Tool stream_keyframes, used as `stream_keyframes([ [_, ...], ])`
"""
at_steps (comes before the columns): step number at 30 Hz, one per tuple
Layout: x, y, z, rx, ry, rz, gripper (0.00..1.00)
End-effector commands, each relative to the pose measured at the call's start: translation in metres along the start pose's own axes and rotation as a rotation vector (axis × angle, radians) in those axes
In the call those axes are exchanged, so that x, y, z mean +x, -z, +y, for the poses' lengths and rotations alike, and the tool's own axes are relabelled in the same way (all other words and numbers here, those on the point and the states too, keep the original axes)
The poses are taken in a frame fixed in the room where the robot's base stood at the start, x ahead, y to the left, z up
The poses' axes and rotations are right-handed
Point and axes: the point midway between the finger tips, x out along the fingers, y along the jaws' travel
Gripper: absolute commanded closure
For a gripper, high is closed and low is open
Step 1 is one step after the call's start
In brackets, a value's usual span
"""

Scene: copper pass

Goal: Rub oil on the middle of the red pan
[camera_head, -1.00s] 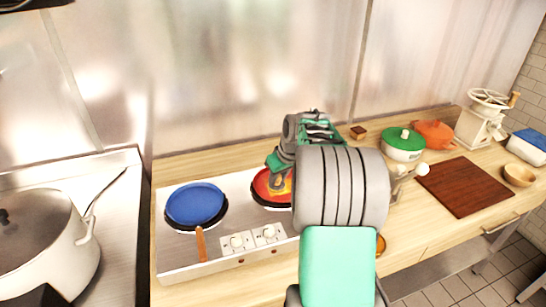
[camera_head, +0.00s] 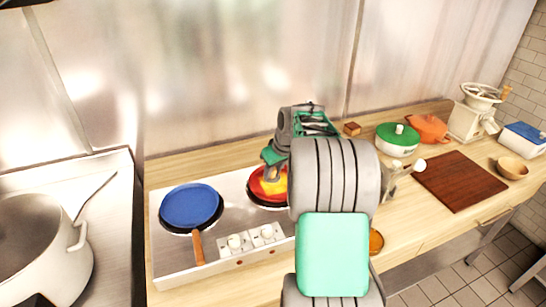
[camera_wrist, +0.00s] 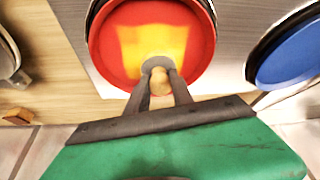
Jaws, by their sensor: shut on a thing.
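The red pan (camera_head: 256,187) sits on the right burner of the hotplate, partly hidden behind my arm in the head view. In the wrist view the red pan (camera_wrist: 106,52) fills the top middle, with a yellow-orange patch (camera_wrist: 150,38) across its middle. My gripper (camera_wrist: 160,88) is shut on a small tool with a tan wooden knob (camera_wrist: 161,78) and a grey round end (camera_wrist: 156,63). The grey end is over the lower edge of the patch. I cannot tell whether it touches the pan. In the head view my gripper (camera_head: 271,178) is over the pan.
The blue pan (camera_head: 190,205) with a wooden handle is on the left burner. A large pot (camera_head: 45,250) stands far left. An amber dish (camera_head: 376,242), green-lidded pot (camera_head: 397,140), orange pot (camera_head: 428,128) and cutting board (camera_head: 460,181) are to the right.

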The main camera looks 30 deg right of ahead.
Motion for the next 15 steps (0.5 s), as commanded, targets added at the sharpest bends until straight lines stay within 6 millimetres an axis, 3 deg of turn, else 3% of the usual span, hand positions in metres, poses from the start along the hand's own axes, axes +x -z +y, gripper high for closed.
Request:
stream_keyframes([
  [5, -0.001, 0.000, -0.013, 0.003, -0.001, 0.000, 1.00],
  [9, -0.024, 0.010, -0.013, 0.001, -0.002, 0.001, 1.00],
  [15, -0.039, 0.018, -0.017, -0.005, 0.002, 0.000, 1.00],
])
